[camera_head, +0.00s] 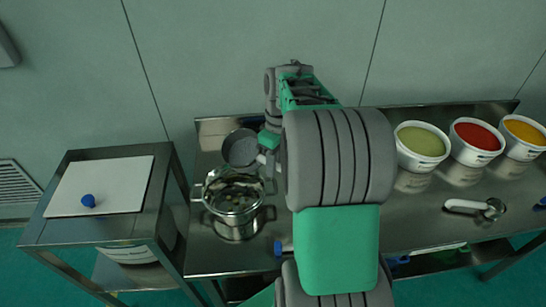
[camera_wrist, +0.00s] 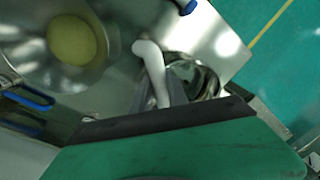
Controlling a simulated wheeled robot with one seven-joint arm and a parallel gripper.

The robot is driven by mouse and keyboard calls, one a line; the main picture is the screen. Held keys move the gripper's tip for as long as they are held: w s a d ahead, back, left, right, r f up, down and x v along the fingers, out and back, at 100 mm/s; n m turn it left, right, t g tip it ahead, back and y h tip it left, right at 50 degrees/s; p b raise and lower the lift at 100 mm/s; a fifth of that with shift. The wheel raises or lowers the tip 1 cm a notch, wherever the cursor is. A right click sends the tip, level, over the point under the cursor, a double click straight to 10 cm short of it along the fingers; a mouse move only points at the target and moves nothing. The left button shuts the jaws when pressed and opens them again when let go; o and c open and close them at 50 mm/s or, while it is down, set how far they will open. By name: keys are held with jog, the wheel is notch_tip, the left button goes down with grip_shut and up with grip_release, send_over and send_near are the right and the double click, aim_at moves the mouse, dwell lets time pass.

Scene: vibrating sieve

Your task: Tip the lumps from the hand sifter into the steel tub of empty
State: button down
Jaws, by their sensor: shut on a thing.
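My gripper (camera_head: 266,148) is shut on the white handle (camera_wrist: 152,68) of the hand sifter. The sifter's round grey bowl (camera_head: 240,148) is left of my gripper, near the back of the steel table. The handle lies between the dark jaws (camera_wrist: 168,95) in the wrist view. A shiny steel tub (camera_head: 236,214) with side clips stands in front of the sifter bowl. Pale specks show inside the tub, but I cannot tell what they are. My arm hides part of the table right of it. I cannot make out lumps in the sifter.
Tubs of green (camera_head: 421,142), red (camera_head: 477,136) and yellow (camera_head: 524,131) contents stand at the back right. A white-handled steel scoop (camera_head: 490,208) lies before them. A side table at left holds a white board (camera_head: 110,182) with a blue knob (camera_head: 88,201).

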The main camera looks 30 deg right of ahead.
jog(key=shift+r+g+y+p, duration=0.2)
jog(key=shift+y+p, duration=0.4)
jog(key=shift+p, duration=1.15)
jog(key=shift+r+g+y+p, duration=0.15)
jog(key=shift+y+p, duration=0.45)
jog(key=shift+p, duration=1.1)
jog(key=shift+f, duration=0.45)
jog(key=shift+w+f+g+y, duration=0.2)
jog(key=shift+g+y, duration=0.25)
jog(key=shift+y, duration=0.55)
jog(key=shift+s+y, duration=0.2)
jog(key=shift+y, duration=0.1)
jog(key=shift+r, duration=0.1)
